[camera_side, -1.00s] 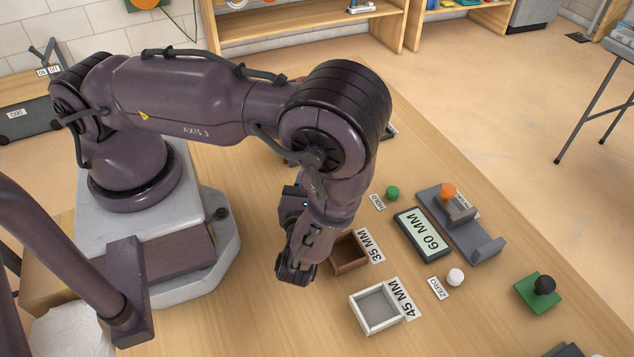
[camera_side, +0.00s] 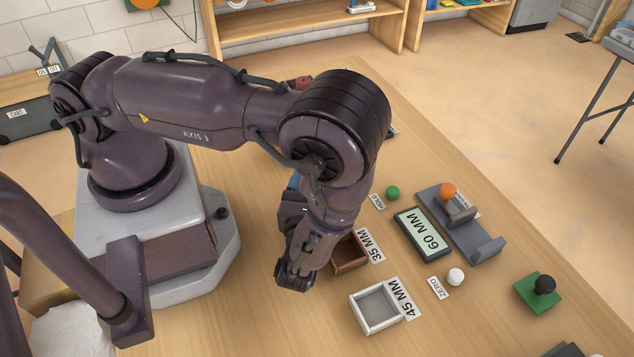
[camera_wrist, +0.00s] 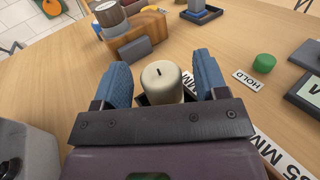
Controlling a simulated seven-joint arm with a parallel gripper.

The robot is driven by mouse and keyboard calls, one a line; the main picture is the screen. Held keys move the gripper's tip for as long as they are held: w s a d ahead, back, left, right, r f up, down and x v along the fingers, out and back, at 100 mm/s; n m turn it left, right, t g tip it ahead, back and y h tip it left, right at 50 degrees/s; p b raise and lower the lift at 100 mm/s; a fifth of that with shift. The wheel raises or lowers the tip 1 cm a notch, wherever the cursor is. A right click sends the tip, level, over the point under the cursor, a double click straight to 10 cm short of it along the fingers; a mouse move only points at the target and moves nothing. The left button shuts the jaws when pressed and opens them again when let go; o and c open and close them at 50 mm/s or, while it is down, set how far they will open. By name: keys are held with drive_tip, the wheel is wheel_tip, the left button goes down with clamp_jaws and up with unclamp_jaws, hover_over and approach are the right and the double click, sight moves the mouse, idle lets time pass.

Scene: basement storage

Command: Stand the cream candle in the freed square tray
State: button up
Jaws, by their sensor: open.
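The cream candle (camera_wrist: 161,82), short and round with a dark wick, is upright between the two blue fingers of my gripper (camera_wrist: 161,76) in the wrist view. The fingers are open, one on each side of it, with a narrow gap showing at the right. Dark edges of a square tray (camera_wrist: 188,88) show around the candle's lower part; its base is hidden. In the side view my arm hides the candle and most of the gripper. There a brown square tray (camera_side: 349,268) marked 35 MM and a white square tray (camera_side: 375,328) marked 45 MM look empty.
A 60 MM display (camera_side: 418,236), a grey device with an orange knob (camera_side: 448,190), a green button (camera_side: 392,193) and a white button (camera_side: 455,275) stand right of the trays. Bare table lies at the front.

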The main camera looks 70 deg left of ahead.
drive_tip(key=v, duration=1.1)
drive_tip(key=shift+s+d, duration=0.1)
drive_tip(key=shift+d, duration=0.05)
drive_tip(key=w+n+h, duration=0.1)
drive_tip(key=w, duration=0.1)
drive_tip(key=w+d+n+h, duration=0.1)
drive_tip(key=w+d+r+n+h, duration=0.1)
drive_tip(key=w+n, duration=0.1)
drive_tip(key=shift+w+g, duration=0.3)
drive_tip(key=w+d+r+n+h, duration=0.5)
drive_tip(key=w+r+n+h, duration=0.3)
drive_tip(key=w+r+h, duration=0.3)
wheel_tip(320, 180, up, 9)
drive_tip(key=w+a+n+h, duration=0.1)
drive_tip(key=w+n+h, duration=0.1)
drive_tip(key=n+h, duration=0.1)
drive_tip(key=s+a+r+n+h, duration=0.2)
drive_tip(key=s+a+r, duration=0.1)
drive_tip(key=r, duration=0.3)
drive_tip(key=s+a+r+n+g+y, duration=0.2)
drive_tip(key=s+a+n, duration=0.2)
drive_tip(key=s+a, duration=0.3)
drive_tip(key=s+a+r+n+g+y, duration=0.1)
drive_tip(key=s+a+n+y, duration=0.1)
drive_tip(key=s+a, duration=0.6)
drive_tip(key=shift+s+r+n+g, duration=0.4)
drive_tip(key=shift+s+n, duration=0.25)
drive_tip(key=shift+n, duration=0.25)
